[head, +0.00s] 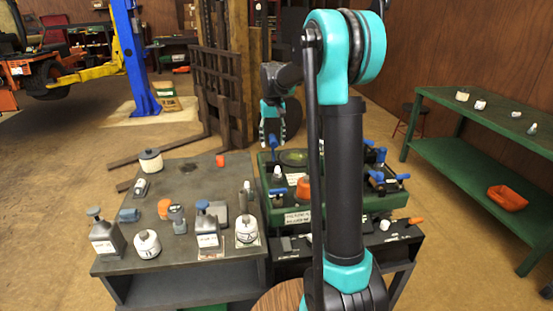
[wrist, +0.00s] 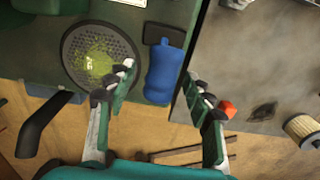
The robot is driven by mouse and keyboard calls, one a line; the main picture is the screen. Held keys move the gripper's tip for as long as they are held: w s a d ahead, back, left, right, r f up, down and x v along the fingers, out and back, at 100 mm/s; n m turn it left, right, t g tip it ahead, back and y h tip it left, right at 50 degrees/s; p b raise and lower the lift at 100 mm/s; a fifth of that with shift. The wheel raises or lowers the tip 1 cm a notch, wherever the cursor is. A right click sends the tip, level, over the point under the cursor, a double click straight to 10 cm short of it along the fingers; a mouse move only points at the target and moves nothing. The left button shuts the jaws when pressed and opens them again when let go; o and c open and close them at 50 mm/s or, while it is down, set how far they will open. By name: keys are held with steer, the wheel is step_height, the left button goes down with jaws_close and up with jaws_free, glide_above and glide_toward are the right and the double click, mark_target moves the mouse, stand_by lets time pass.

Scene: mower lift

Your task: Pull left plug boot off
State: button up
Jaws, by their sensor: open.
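A blue boot-shaped piece, which I take as the left plug boot (wrist: 162,76), stands at the left edge of the green mower deck (head: 264,178) beside a black plate. In the head view it is small and partly behind my gripper (head: 273,136). My gripper is open. In the wrist view its two fingers lie on either side of the blue boot, with gaps on both sides, and it holds nothing. How far the fingertips are above the boot is hard to tell.
A round mesh screen (wrist: 99,57) is beside the boot. A black curved tube (wrist: 42,124) is at the left of the wrist view. More blue parts (head: 376,178) stand at the deck's right. A table (head: 195,172) with bottles is on the left, a green bench (head: 480,115) on the right.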

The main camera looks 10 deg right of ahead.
stand_by(0.3)
steer(key=shift+r, duration=3.5)
step_height(320, 180, up, 15)
steer(key=shift+r, duration=0.2)
steer(key=s+d, duration=0.3)
steer(key=d, duration=0.5)
steer(key=s+d, duration=0.3)
steer(key=d, duration=0.5)
stand_by(0.4)
steer(key=shift+s, duration=0.15)
